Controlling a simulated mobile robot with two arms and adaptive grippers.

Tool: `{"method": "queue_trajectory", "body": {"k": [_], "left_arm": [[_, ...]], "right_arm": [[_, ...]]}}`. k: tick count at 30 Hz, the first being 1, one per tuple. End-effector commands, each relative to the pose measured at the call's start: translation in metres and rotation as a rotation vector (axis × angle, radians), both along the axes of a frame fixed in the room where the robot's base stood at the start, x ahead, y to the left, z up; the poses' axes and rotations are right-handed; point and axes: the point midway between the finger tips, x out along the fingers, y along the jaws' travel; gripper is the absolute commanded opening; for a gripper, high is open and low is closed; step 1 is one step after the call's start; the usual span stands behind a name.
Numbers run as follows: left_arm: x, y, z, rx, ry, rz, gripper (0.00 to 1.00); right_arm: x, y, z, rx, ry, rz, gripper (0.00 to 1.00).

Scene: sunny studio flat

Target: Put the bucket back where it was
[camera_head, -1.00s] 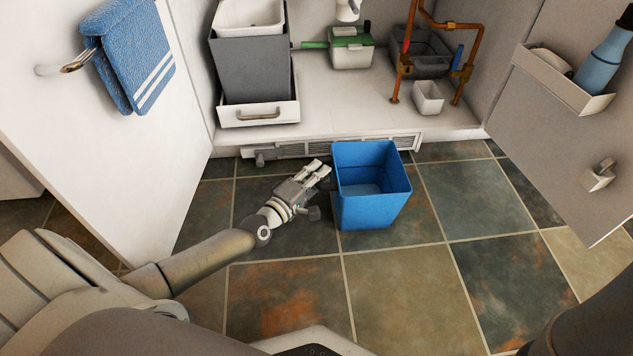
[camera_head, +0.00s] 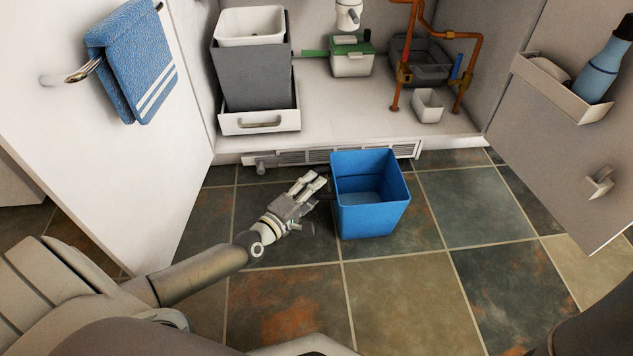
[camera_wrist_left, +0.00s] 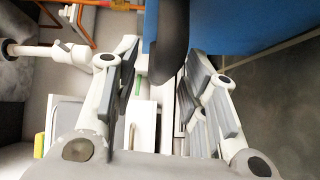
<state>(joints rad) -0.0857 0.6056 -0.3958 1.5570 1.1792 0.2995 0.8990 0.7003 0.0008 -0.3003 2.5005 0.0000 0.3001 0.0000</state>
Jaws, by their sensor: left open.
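The blue bucket (camera_head: 369,212) stands upright and empty on the tiled floor, just in front of the open under-sink cabinet. My left gripper (camera_head: 317,182) is open beside the bucket's left wall, pointing towards the cabinet. In the left wrist view the bucket (camera_wrist_left: 250,25) fills the upper right, close to the fingers of my left gripper (camera_wrist_left: 160,75). A dark rounded part shows between the fingers there; I cannot tell what it is. I cannot tell whether a finger touches the bucket. My right gripper is out of view.
The cabinet floor (camera_head: 345,115) holds a grey bin (camera_head: 254,78) in a pull-out drawer, a green-lidded box (camera_head: 351,62), a dark basin and a small white cup (camera_head: 428,105). Copper pipes (camera_head: 404,73) stand at the right.

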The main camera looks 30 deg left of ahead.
Motion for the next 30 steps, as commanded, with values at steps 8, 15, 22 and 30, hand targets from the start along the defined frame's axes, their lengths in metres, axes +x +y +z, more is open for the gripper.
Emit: {"method": "queue_trajectory", "body": {"k": [8,15,22,30], "left_arm": [[-0.058,0.009,0.008,0.001,0.004,-0.002,0.40],[-0.090,0.013,0.009,0.001,0.001,-0.002,0.40],[-0.096,0.014,0.008,-0.001,-0.001,-0.002,0.40],[-0.067,-0.017,0.056,0.035,-0.129,-0.039,0.40]], "right_arm": [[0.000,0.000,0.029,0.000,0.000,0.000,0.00],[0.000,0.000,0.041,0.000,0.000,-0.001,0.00],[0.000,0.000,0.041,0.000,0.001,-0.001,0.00],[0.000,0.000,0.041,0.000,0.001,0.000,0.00]]}}
